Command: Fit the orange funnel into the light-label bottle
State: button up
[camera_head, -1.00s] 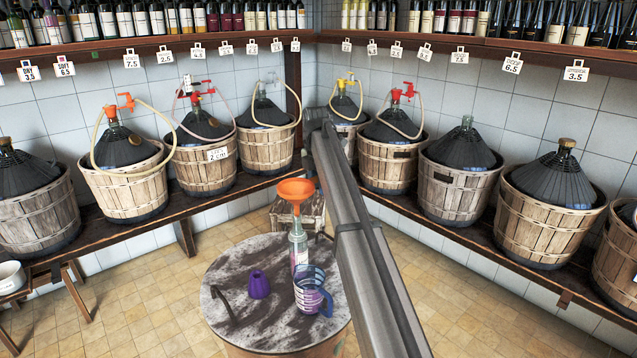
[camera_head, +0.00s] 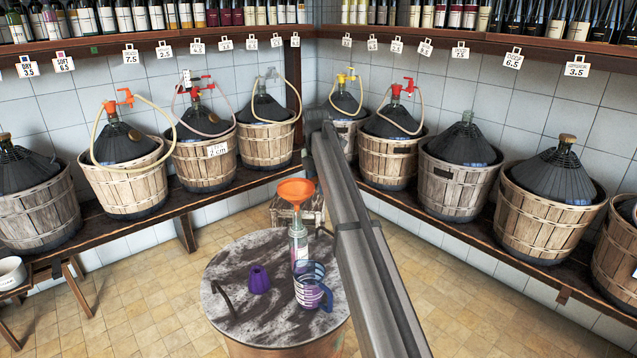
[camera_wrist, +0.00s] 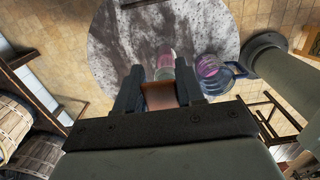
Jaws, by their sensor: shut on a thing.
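The orange funnel (camera_head: 296,189) is upright, its wide mouth up, directly above the neck of a clear bottle (camera_head: 298,238) on the round table in the head view. I cannot tell whether its stem is inside the bottle's mouth. The bottle stands upright with a pale label, partly behind a measuring jug. In the wrist view my gripper (camera_wrist: 159,88) is shut on the funnel (camera_wrist: 160,97), which shows brownish between the fingers. The bottle (camera_wrist: 165,62) shows beyond the fingertips. My arm covers the gripper in the head view.
The clear measuring jug (camera_head: 311,288) with a blue handle stands close in front of the bottle. A purple fluted object (camera_head: 259,279) and a thin dark item (camera_head: 223,298) are on the round marbled table (camera_head: 245,322). Basketed demijohns line the wall benches.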

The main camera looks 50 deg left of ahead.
jog(key=shift+f, duration=0.9)
dwell(0.4)
jog(key=o, duration=1.1)
jog(key=r, duration=1.4)
jog(key=shift+s, duration=0.3)
jog(key=shift+f, duration=0.1)
